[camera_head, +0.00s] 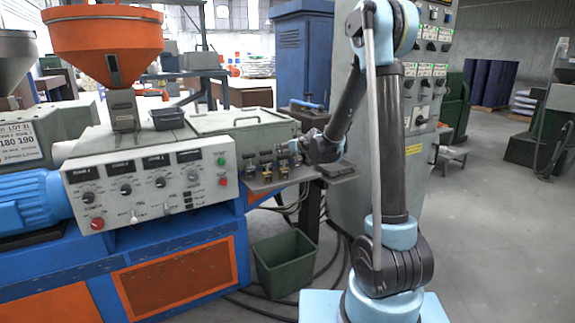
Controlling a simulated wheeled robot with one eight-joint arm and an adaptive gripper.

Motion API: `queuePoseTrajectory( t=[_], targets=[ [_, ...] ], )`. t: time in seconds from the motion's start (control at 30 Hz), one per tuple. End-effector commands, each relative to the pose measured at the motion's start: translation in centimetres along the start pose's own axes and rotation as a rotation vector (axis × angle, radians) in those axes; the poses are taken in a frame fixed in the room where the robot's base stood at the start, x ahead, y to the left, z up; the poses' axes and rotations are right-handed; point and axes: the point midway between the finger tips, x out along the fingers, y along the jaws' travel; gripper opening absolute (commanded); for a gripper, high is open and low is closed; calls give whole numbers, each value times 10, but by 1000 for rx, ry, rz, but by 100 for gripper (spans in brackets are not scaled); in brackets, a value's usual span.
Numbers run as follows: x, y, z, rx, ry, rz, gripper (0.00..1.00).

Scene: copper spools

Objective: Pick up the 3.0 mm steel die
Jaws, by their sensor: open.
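A row of small metal dies (267,171), some brass-coloured and some grey, stands on a narrow ledge (262,185) at the right end of the machine. They are too small for me to read any size, so I cannot tell which is the 3.0 mm steel die. My gripper (294,147) is at the right end of this row, close above it, with its fingers pointing left. It is open. I see nothing held in it. I cannot tell whether it touches a die, and the gripper partly hides the right end of the row.
A control panel (150,180) with knobs stands left of the ledge, with a grey-green box (240,121) behind. An orange hopper (103,45) rises at the left. A dark green bin (284,263) is on the floor below. A tall switch cabinet (424,100) stands behind my arm.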

Motion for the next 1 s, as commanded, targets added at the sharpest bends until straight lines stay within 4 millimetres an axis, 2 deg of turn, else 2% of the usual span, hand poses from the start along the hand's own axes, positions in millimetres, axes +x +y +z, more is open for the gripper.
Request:
queuePoseTrajectory(
  t=[0.2,0.33,0.7,0.73,0.77,0.93,0.97,1.0],
  targets=[
    [29,-1,0,-1,0,-1,53],
    [41,-1,0,-1,0,-1,53],
    [48,0,0,-1,0,0,53],
    [48,-1,0,-1,0,0,51],
    [48,-1,0,-1,0,0,44],
    [48,0,0,0,0,0,6],
    [48,0,0,0,0,0,0],
    [48,0,0,0,0,0,0]
  ],
)
